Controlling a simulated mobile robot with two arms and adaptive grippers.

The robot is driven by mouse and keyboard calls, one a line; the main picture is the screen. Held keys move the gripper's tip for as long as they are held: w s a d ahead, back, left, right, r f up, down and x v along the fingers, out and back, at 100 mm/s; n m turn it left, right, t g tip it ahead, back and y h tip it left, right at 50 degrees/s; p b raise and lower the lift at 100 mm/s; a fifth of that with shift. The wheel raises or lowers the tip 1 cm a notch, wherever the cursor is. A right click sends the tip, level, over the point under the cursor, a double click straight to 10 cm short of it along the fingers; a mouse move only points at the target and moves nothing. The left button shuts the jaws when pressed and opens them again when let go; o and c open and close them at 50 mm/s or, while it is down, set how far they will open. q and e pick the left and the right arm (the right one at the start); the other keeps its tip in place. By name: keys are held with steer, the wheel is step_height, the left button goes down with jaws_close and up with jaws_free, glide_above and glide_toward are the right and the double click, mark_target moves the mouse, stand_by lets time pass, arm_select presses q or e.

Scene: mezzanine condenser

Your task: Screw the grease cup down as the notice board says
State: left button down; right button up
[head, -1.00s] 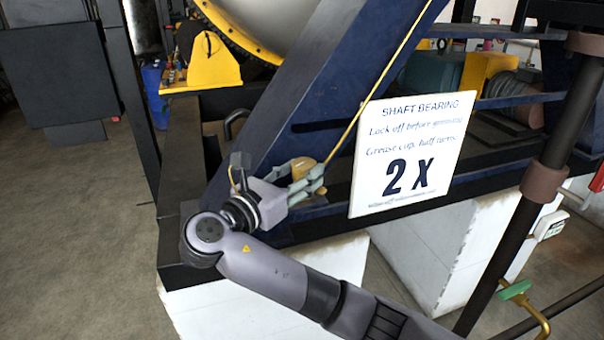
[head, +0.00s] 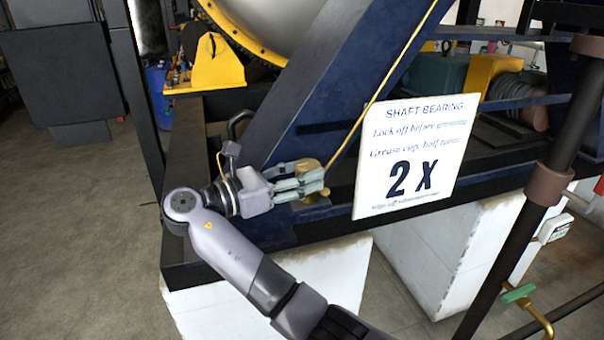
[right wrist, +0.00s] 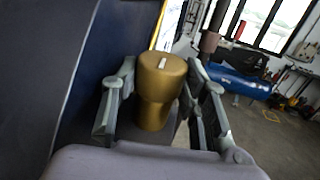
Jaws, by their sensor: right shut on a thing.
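The grease cup (right wrist: 160,85) is a brass cylinder with a white mark on its flat top. It stands upright between the fingers of my right gripper (right wrist: 163,108) in the right wrist view. In the head view the cup (head: 308,166) shows above and below the fingers of my right gripper (head: 312,182), which come from the left and are shut on it; they hide its middle. The white notice board (head: 405,165) to its right reads "SHAFT BEARING", "Lock off before greasing", "Grease cup, half turns", "2 X". My left gripper is out of view.
A dark blue slanted beam (head: 335,80) rises behind the cup, with a thin yellow line (head: 385,82) running up it. A dark post (head: 550,165) with brown collars stands at right. A green-handled valve (head: 518,293) is at lower right. Open floor (head: 75,230) lies left.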

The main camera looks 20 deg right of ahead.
steer(key=shift+r, duration=0.2)
steer(key=o, duration=1.2)
steer(key=shift+s, duration=0.1)
